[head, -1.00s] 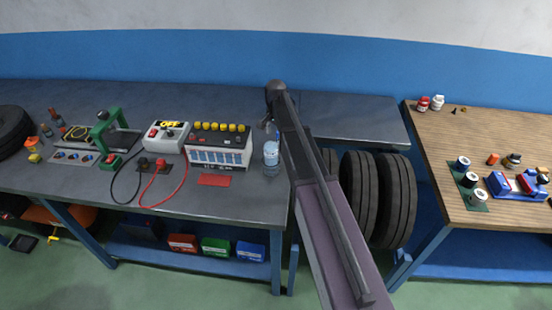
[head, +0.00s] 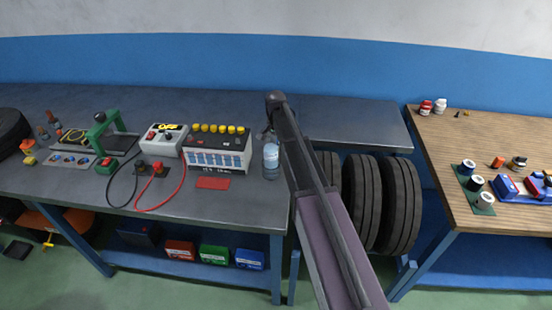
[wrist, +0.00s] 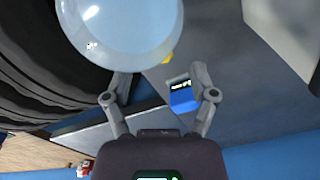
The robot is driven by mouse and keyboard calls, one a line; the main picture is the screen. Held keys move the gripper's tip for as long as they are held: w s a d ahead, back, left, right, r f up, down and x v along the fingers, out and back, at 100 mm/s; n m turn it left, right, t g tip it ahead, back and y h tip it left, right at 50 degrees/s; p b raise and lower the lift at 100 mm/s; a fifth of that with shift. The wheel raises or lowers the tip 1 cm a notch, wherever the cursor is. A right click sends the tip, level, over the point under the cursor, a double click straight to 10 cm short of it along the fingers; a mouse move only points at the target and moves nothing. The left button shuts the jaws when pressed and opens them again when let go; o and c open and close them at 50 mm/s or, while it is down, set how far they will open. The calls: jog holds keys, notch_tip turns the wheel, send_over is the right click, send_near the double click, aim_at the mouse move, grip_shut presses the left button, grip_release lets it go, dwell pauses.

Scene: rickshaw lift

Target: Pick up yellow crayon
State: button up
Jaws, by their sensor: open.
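I cannot make out a yellow crayon for sure in either view. A small yellow spot (wrist: 167,58) shows at the edge of the bottle in the wrist view, too little to name. My gripper (wrist: 160,73) is open, with nothing between its fingers. In the head view it is mostly hidden behind my arm, near the clear water bottle (head: 271,159) at the workbench's right part. The bottle's pale blue round shape (wrist: 120,25) fills the upper left of the wrist view, close beyond the fingers.
The dark workbench (head: 235,208) holds a power box (head: 171,139), a yellow-knobbed device (head: 218,160) and a green frame (head: 97,138). Red, green and blue boxes (head: 249,259) lie on its lower shelf. Large tires (head: 396,205) stand right of it, before a wooden table (head: 440,150).

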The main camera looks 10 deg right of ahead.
jog(key=shift+f, duration=0.15)
jog(key=shift+a+f+b, duration=0.1)
jog(key=shift+f+b, duration=2.35)
jog(key=shift+b, duration=0.15)
grip_shut()
